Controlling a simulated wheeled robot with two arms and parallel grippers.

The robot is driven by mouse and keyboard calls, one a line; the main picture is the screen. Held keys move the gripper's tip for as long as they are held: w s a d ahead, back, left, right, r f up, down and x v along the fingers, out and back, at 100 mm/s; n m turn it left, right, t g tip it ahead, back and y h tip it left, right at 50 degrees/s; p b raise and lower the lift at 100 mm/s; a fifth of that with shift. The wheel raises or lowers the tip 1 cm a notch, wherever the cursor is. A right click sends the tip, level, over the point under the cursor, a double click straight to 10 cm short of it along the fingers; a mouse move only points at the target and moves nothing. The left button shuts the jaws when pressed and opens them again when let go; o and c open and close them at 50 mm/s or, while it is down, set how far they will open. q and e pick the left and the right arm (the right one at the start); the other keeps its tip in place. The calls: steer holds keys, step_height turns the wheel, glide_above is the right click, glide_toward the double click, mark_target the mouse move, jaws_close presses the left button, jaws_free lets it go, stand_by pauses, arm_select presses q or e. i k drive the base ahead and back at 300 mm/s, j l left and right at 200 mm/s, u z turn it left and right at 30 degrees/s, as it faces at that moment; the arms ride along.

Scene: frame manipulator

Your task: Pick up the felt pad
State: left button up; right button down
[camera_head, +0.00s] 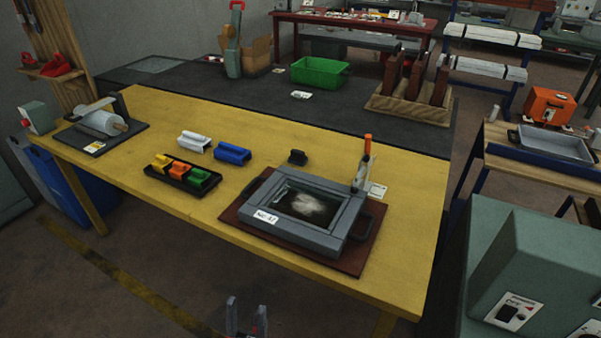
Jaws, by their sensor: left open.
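No thing is clearly recognisable as the felt pad. A small dark block (297,157) on the yellow table (405,220), behind the grey frame (290,237), may be it, but it is too small to tell. The frame lies on a brown-red board (362,262) and has a dark, glassy middle with a whitish patch (307,204). My left gripper (247,308) shows only its fingertips at the bottom edge. They are apart, with nothing seen between them, in front of the table and well away from the dark block. My right gripper is out of view.
A black tray (158,177) holds yellow, orange and green blocks. White (194,141) and blue (232,153) blocks stand behind it. An orange-tipped tool (363,165) stands upright at the frame's back right corner. A roller device (102,121) is at far left. The table's right end is clear.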

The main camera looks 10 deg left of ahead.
mark_target(298, 157)
steer(key=i+j+z, duration=0.15)
steer(key=j, duration=0.45)
steer(key=i+j+z, duration=0.2)
steer(key=j, duration=0.4)
steer(key=j+z, duration=0.15)
steer(key=j, duration=0.45)
steer(key=k, duration=0.05)
